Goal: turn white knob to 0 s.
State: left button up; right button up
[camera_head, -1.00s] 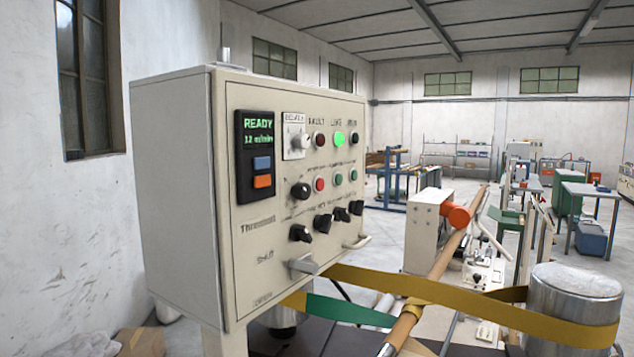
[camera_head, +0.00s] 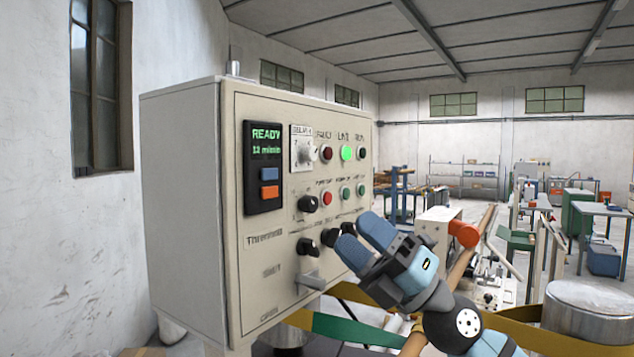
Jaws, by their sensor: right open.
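The white knob (camera_head: 304,152) sits on a pale square plate at the upper left of the control panel's switch rows, right of the display. Its pointer direction is too small to read. My right gripper (camera_head: 363,242) is in front of the panel's lower right part, below and to the right of the white knob and apart from it. Its two blue-grey fingers point up and left, are spread open and hold nothing. It hides some of the lower black knobs. My left gripper is not in view.
The control box (camera_head: 180,200) has a lit display (camera_head: 265,140), several lamps and buttons, black knobs (camera_head: 308,203) and a metal lever (camera_head: 312,281) low on its face. A yellow belt (camera_head: 510,322) runs to a metal drum (camera_head: 590,305) at right.

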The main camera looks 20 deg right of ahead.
notch_tip(320, 180, up, 4)
jog(key=r+n+g+h, duration=0.1)
jog(key=n+g, duration=0.4)
jog(key=n, duration=0.2)
jog(key=t+h, duration=0.4)
jog(key=h, duration=0.5)
send_near(314, 153)
jog(key=p+x, duration=0.4)
jog(key=x, duration=0.4)
jog(key=shift+w+a+r, duration=0.1)
jog(key=shift+w, duration=0.1)
jog(key=shift+w+a, duration=0.3)
jog(key=shift+w, duration=0.1)
jog(key=c, duration=0.9)
